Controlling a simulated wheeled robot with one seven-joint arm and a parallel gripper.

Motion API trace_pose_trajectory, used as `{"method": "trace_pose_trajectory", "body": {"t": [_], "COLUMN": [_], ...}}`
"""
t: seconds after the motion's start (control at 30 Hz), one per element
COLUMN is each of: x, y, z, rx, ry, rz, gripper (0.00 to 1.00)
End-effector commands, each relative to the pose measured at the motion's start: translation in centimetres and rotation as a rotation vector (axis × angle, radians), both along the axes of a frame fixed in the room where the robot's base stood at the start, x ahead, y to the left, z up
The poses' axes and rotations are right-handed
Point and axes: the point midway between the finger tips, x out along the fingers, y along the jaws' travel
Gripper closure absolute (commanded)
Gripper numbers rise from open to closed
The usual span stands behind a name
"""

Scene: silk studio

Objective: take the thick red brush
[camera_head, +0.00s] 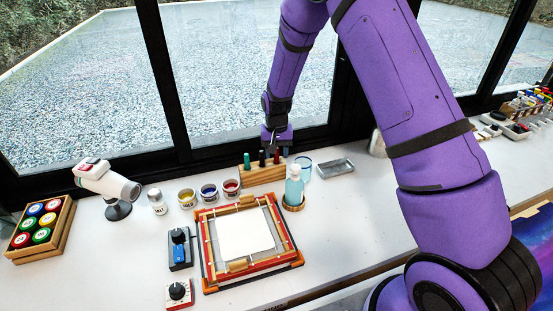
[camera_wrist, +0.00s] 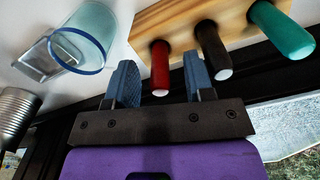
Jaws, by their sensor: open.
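The thick red brush (camera_wrist: 160,66) stands in a wooden holder (camera_wrist: 178,15) with a dark brush (camera_wrist: 213,48) and a green brush (camera_wrist: 280,30) beside it. In the head view the red brush (camera_head: 277,157) is the rightmost of the three in the holder (camera_head: 262,174). My gripper (camera_wrist: 158,72) is open. In the wrist view its two blue fingers lie on either side of the red handle, with visible gaps. The right finger is close to the dark brush. In the head view my gripper (camera_head: 276,146) is above the holder, its fingertips hard to make out.
A clear glass (camera_wrist: 85,35) stands beside the holder, with a metal tray (camera_head: 335,168) beyond it. A pale bottle (camera_head: 294,186) stands in front. Paint jars (camera_head: 208,192) and a framed screen (camera_head: 245,232) are to the left. Dark window frames rise behind.

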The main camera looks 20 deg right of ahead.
Motion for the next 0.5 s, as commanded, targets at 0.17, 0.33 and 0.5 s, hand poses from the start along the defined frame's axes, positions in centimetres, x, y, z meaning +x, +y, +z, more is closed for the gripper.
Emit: {"method": "trace_pose_trajectory", "body": {"t": [0.17,0.33,0.5], "x": [0.01,0.01,0.01], "y": [0.01,0.01,0.01], "z": [0.06,0.07,0.08], "rx": [0.0,0.0,0.0], "ry": [0.0,0.0,0.0], "rz": [0.0,0.001,0.001], "gripper": [0.63,0.97,0.97]}}
